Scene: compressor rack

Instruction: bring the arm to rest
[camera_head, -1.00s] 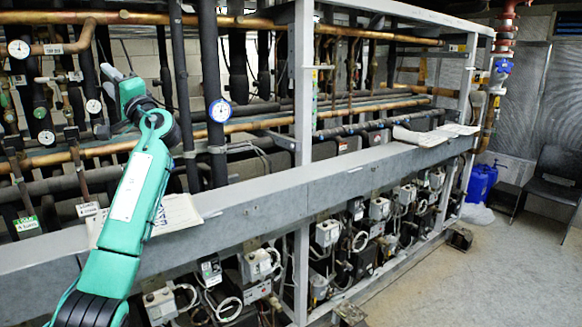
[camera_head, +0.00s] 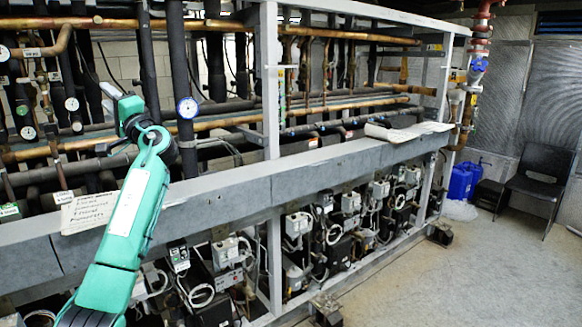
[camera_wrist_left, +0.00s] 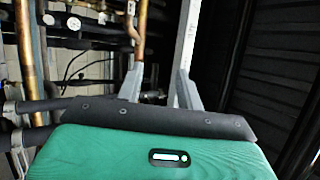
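My left arm is green and black and reaches up from the bottom left in the head view. Its left gripper (camera_head: 110,90) is small there, raised in front of the pipes at the rack's upper left. In the left wrist view the two grey fingers of the left gripper (camera_wrist_left: 160,76) stand apart with nothing held between them. Copper pipes and a grey upright show beyond them; I cannot tell how far off. My right gripper is in neither view.
The compressor rack (camera_head: 300,178) has a grey beam along its front, with a written paper (camera_head: 88,211) at the left. A blue container (camera_head: 460,181) and black chair (camera_head: 540,183) stand at the right. The floor (camera_head: 440,285) is clear at lower right.

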